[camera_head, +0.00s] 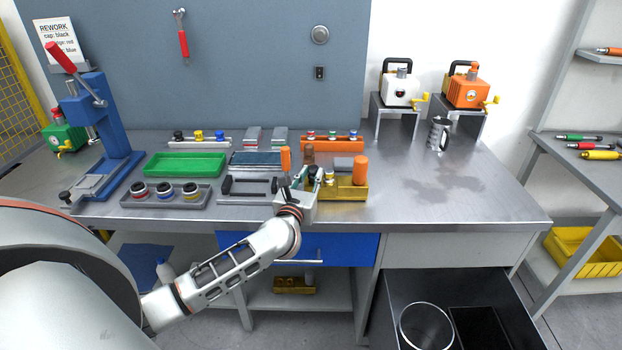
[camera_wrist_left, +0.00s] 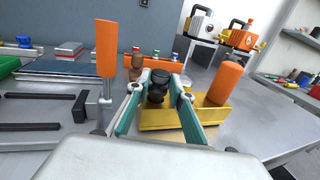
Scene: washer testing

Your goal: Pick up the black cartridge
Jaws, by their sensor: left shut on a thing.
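The black cartridge (camera_wrist_left: 157,88) stands between the two teal-lined fingers of my left gripper (camera_wrist_left: 158,98) in the left wrist view. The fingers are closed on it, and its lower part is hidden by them. In the head view my left gripper (camera_head: 314,178) is over the left end of the yellow tray (camera_head: 345,192), with the cartridge small and dark between the fingers. I cannot tell whether the cartridge is clear of the tray. My right gripper is not in view.
An orange-handled tool (camera_wrist_left: 106,52) stands close left of the gripper. An orange cylinder (camera_head: 360,170) stands in the yellow tray to the right. A green tray (camera_head: 185,164) and a blue press (camera_head: 108,125) are on the left. The bench's right side is mostly clear, apart from a metal mug (camera_head: 437,135).

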